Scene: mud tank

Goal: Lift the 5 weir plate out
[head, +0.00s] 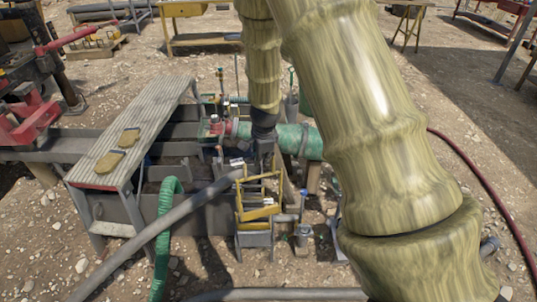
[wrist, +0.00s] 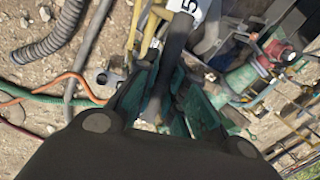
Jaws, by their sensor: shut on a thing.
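The 5 weir plate shows in the wrist view as a dark upright bar or handle (wrist: 173,48) with a white tag marked 5 (wrist: 188,7) at the top edge. My gripper (wrist: 172,98) is shut on this dark bar, between its two dark fingers. In the head view my gripper (head: 264,150) is a small dark shape below my arm, over the tank beside the yellow frame. The rest of the plate is hidden there by my gripper and the clutter, so I cannot tell how far it sits in its slot.
A yellow frame (head: 258,212) stands close to the gripper. A green pipe (head: 290,140) lies just behind it. A thick grey hose (head: 150,238) and a green hose (head: 163,235) cross in front. A ribbed walkway (head: 140,125) carries gloves (head: 108,161) at the left. Open gravel lies around.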

